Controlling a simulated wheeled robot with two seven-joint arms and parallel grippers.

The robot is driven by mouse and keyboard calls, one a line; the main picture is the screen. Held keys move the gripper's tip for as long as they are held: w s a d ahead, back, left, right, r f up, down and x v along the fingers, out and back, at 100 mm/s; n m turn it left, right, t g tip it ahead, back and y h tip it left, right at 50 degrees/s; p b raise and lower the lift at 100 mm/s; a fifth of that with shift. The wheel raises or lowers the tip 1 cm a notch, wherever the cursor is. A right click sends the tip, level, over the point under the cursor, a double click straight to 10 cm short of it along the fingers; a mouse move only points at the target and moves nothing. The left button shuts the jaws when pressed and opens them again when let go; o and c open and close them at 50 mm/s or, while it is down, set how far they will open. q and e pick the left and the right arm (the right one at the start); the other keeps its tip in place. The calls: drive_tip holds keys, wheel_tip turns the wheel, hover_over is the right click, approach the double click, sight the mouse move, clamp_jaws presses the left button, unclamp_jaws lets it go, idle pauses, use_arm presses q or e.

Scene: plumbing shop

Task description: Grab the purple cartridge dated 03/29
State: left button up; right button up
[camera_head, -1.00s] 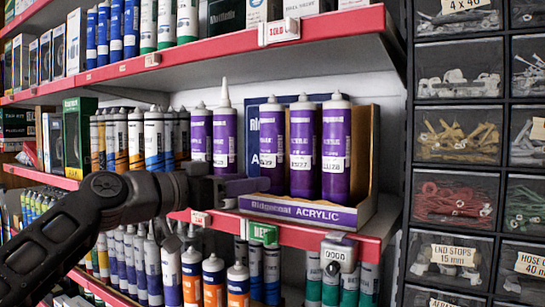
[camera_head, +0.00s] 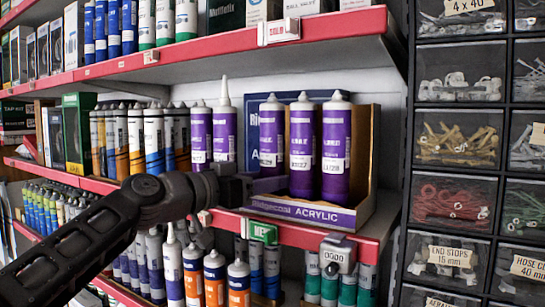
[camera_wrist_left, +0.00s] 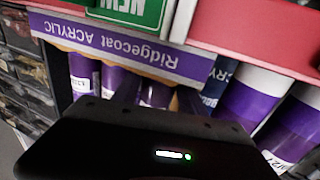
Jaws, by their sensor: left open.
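Three purple cartridges stand in the display box marked Ridgecoat ACRYLIC (camera_head: 306,212): a left one (camera_head: 271,130), a middle one (camera_head: 302,130) and a right one (camera_head: 336,130). Their date labels are too small to read surely now. My left gripper (camera_head: 268,185) is open just above the box's front lip, at the left cartridge, and hides its lower part. In the left wrist view, which is upside down, the open fingers (camera_wrist_left: 157,97) reach into the box with a purple cartridge (camera_wrist_left: 155,94) seen between them. Contact cannot be told. My right gripper is out of view.
More purple cartridges (camera_head: 225,130) stand left of the box, close to my gripper. The red shelf edge (camera_head: 290,234) with a green NEW tag (camera_head: 263,232) runs below. The upper shelf (camera_head: 250,45) overhangs the cartridges. Drawers (camera_head: 458,140) stand at the right.

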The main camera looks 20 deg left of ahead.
use_arm(q)
clamp_jaws()
idle(0.5)
drive_tip(key=shift+r, duration=0.1)
